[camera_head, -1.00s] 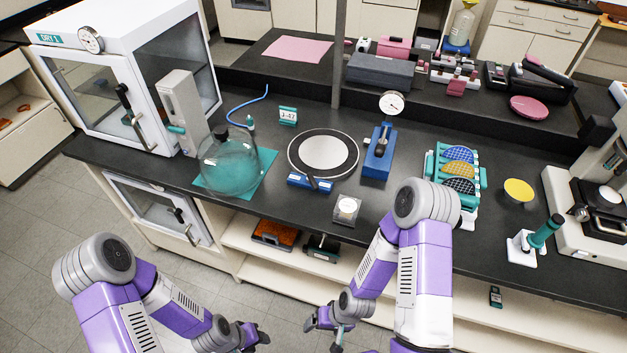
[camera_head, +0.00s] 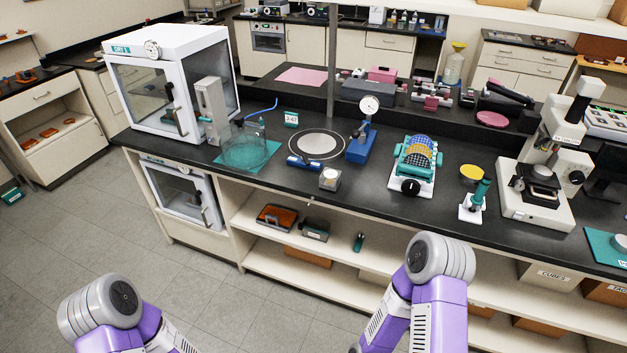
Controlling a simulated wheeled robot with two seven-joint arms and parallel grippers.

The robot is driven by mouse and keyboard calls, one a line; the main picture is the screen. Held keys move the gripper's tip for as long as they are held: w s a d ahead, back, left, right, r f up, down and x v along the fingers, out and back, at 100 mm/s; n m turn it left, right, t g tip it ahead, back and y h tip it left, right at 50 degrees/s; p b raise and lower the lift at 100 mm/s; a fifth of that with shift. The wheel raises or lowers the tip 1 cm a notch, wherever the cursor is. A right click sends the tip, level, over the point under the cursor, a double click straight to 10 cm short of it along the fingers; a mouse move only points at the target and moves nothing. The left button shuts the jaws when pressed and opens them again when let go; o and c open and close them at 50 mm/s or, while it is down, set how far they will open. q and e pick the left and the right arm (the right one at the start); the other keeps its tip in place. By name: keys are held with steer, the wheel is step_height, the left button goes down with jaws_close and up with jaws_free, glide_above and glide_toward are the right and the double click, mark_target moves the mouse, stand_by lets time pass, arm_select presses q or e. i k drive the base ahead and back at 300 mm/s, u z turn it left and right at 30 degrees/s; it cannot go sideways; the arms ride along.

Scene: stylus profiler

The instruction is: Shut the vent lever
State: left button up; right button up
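A small blue block with a dark lever (camera_head: 305,163) sits at the front edge of the round plate (camera_head: 317,145) on the dark bench. It is the part that looks most like the vent lever. It is too small to tell whether the lever is open or shut. A clear glass dome (camera_head: 248,152) stands on a teal mat (camera_head: 222,161) to the left, apart from the plate. Neither gripper is in view; only upper parts of my arms show at the bottom, well short of the bench.
A white cabinet marked DRY 1 (camera_head: 128,45) stands at the bench's left end. Farther right are a teal disc rack (camera_head: 399,169) and a white instrument (camera_head: 530,206). Floor at front left is clear.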

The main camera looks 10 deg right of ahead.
mark_target(304, 159)
steer(key=u, duration=0.6)
steer(key=i, duration=1.35)
steer(key=z, duration=0.4)
